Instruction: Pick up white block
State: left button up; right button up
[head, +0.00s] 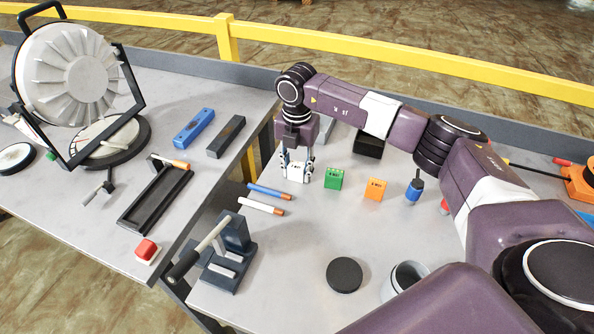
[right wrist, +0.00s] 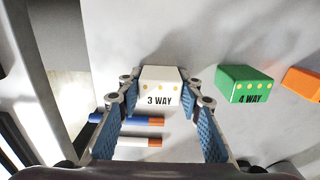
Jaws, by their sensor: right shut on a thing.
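The white block (head: 296,172) is on the right-hand table, between the fingers of my right gripper (head: 297,165). In the right wrist view the white block (right wrist: 160,88) carries the text "3 WAY" and a row of orange dots. The blue-padded fingers of my right gripper (right wrist: 160,98) are on both sides of it, shut on it. I cannot tell whether the block is clear of the table. My left gripper is not in view.
A green block (head: 333,178) marked "4 WAY" and an orange block (head: 375,189) stand to the right. Blue (head: 270,191) and white (head: 261,206) rods lie near the table's left edge. A dark lever device (head: 227,262) stands in front.

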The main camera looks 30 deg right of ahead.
jog(key=c, duration=0.3)
jog(key=shift+r, duration=0.15)
